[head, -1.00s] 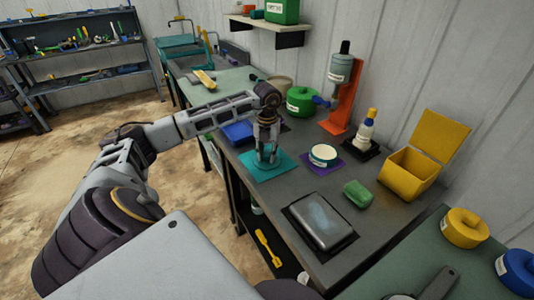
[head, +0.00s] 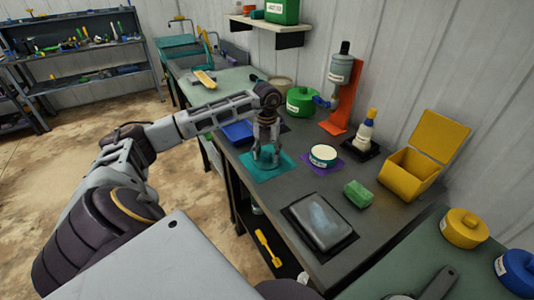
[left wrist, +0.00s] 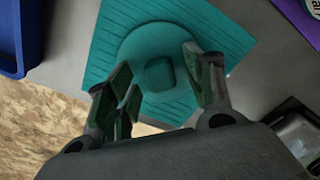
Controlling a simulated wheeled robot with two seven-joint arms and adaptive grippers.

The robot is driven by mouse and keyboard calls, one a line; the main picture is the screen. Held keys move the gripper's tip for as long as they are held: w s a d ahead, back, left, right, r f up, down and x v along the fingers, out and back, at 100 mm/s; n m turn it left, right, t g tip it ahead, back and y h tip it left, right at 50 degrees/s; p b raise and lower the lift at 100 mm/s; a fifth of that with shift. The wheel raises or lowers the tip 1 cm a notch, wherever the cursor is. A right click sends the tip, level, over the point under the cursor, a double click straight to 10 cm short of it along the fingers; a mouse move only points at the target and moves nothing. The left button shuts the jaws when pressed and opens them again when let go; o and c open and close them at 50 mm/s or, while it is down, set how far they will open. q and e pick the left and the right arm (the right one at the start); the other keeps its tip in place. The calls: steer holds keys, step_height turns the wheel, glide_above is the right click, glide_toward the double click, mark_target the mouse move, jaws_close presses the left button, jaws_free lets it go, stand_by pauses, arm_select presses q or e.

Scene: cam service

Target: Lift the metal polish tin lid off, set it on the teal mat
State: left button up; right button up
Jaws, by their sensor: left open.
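The teal round lid with its square knob lies flat on the teal mat (head: 258,175). The lid (left wrist: 135,50) and its knob (left wrist: 159,74) show clearly in the left wrist view. My left gripper (head: 267,158) is over the lid with its fingers spread; in the left wrist view the open fingers (left wrist: 163,90) stand either side of the knob, apart from it. The metal polish tin (head: 322,161) stands uncovered on a purple mat (head: 306,159), its pale top showing. My right gripper is not in view.
A blue tray (head: 238,132) lies left of the teal mat. A green block (head: 357,194), a dark tray with a grey slab (head: 320,221) and an open yellow box (head: 407,177) are to the right. A bottle (head: 366,131) and green can (head: 300,102) stand behind.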

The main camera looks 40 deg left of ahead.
arm_select(q)
steer(key=shift+r+p, duration=2.6)
steer(key=shift+r, duration=1.3)
step_height(320, 180, up, 12)
stand_by(0.7)
stand_by(0.9)
step_height(320, 180, up, 9)
steer(key=p, duration=0.9)
steer(key=shift+r+p, duration=0.5)
